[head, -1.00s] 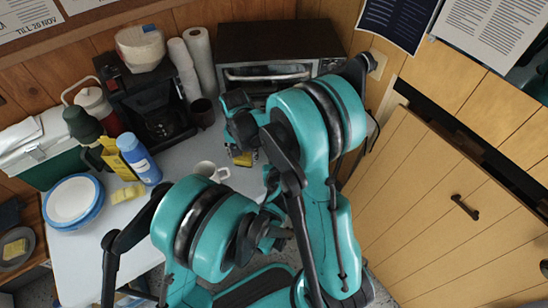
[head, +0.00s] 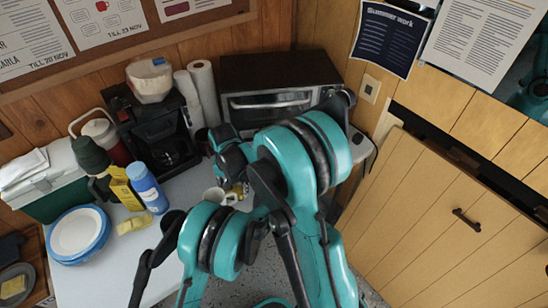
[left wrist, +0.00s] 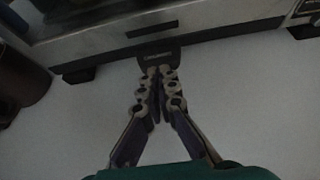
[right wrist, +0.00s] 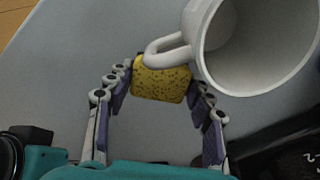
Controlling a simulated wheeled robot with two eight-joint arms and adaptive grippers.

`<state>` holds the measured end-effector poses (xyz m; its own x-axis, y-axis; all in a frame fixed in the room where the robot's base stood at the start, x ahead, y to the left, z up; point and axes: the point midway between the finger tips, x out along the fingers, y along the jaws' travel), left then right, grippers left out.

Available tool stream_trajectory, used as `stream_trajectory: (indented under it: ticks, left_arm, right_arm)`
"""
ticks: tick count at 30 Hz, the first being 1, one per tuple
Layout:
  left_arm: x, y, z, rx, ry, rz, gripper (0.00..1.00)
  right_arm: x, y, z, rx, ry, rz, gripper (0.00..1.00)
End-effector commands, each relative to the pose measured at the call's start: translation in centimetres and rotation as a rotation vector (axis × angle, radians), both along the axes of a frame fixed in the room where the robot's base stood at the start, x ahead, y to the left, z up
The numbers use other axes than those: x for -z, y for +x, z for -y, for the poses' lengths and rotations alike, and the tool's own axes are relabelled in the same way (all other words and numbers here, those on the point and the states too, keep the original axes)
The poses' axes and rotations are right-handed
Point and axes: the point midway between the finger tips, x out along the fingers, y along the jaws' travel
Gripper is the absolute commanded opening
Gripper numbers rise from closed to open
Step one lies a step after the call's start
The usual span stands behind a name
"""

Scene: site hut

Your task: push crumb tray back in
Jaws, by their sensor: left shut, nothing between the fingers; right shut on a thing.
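The crumb tray shows as a dark tab (left wrist: 160,60) low at the front of the toaster oven (head: 280,75). The rest of the tray is hidden under the oven. My left gripper (left wrist: 160,74) is shut and empty, its fingertips right at the tab in the left wrist view; I cannot tell whether they touch it. In the head view, arms hide the tab. My right gripper (right wrist: 160,82) is shut on a yellow sponge (right wrist: 161,84) with dark specks, beside a white mug (right wrist: 258,85).
A dark mug (left wrist: 18,82) stands close to the left of the oven front. A coffee maker (head: 150,120) stands left of the oven. A blue bottle (head: 147,187), yellow box and plates (head: 78,232) stand at the left. Pale worktop lies bare in front of the oven.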

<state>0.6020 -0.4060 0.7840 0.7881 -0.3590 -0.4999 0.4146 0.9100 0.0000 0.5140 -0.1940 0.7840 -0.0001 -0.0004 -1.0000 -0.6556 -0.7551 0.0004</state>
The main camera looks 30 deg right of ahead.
Motion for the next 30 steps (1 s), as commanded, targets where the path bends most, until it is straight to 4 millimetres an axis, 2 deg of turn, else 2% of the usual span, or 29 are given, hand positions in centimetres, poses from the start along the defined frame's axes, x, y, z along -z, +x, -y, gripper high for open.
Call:
stream_trajectory:
  ticks: [5,17,22,30]
  left_arm:
    - [0.0,0.5,0.3,0.001,-0.001,0.001,0.00]
    - [-0.2,0.3,0.1,0.001,-0.001,0.002,0.00]
    - [-1.5,-1.7,-0.8,0.002,-0.001,0.000,0.00]
    - [-4.4,-6.6,-2.9,0.002,-0.001,0.000,0.00]
  right_arm:
    - [0.0,0.0,0.0,0.000,0.000,0.000,0.29]
    - [0.0,0.0,0.0,0.000,0.000,0.000,0.29]
    - [0.0,0.0,0.0,0.000,0.000,0.000,0.29]
    - [0.0,0.0,0.0,0.000,0.000,0.000,0.29]
